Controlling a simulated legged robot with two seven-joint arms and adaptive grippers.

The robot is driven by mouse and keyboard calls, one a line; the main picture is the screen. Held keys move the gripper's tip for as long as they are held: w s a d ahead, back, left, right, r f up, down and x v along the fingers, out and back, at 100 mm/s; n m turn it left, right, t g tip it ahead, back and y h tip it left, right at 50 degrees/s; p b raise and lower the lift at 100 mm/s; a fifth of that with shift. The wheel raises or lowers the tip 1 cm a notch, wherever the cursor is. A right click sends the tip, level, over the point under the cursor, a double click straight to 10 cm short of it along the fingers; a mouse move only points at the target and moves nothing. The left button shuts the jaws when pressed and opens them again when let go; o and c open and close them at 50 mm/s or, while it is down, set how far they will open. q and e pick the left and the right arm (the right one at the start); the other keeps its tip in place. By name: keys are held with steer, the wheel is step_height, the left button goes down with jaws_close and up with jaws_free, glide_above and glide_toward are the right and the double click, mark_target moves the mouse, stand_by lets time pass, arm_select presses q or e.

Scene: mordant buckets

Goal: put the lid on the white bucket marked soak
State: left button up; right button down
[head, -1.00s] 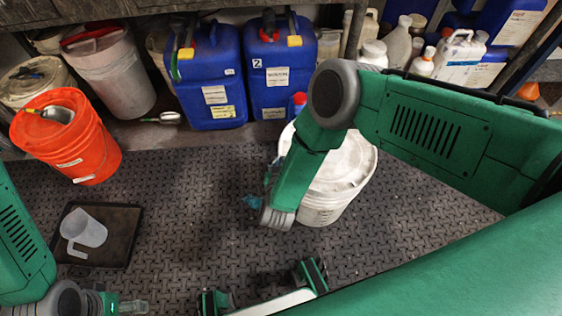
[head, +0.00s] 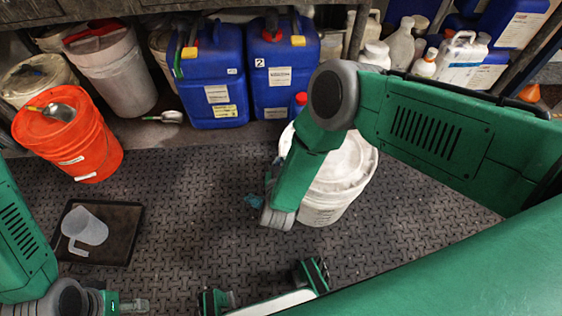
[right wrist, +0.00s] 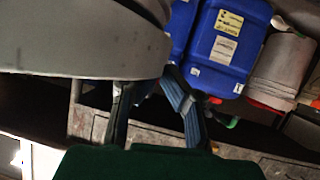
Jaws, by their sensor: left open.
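A white bucket (head: 325,205) stands on the dark textured floor right of centre, partly behind my right forearm. Its top shows a smudged whitish round surface (head: 350,165); I cannot tell whether this is a lid. No writing on it is readable. My right gripper is mostly hidden by the forearm in the head view. In the right wrist view, my right gripper (right wrist: 152,108) has its two dark fingers apart, close by a large grey-white rounded thing (right wrist: 80,45); contact is unclear. My left gripper (head: 134,305) is open at the bottom left edge, away from the bucket.
An orange bucket (head: 75,145) with a metal scoop stands at left. A black tray (head: 120,240) holds a clear jug (head: 86,230). Blue canisters (head: 212,75), other buckets and several bottles line the shelf behind. The floor between tray and white bucket is mostly clear.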

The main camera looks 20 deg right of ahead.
steer(key=shift+d, duration=0.4)
steer(key=shift+a+f+b, duration=0.1)
steer(key=shift+f+b, duration=0.9)
steer(key=shift+f, duration=0.25)
steer(key=c, duration=1.6)
jaws_free()
steer(key=shift+c, duration=0.2)
steer(key=v, duration=1.2)
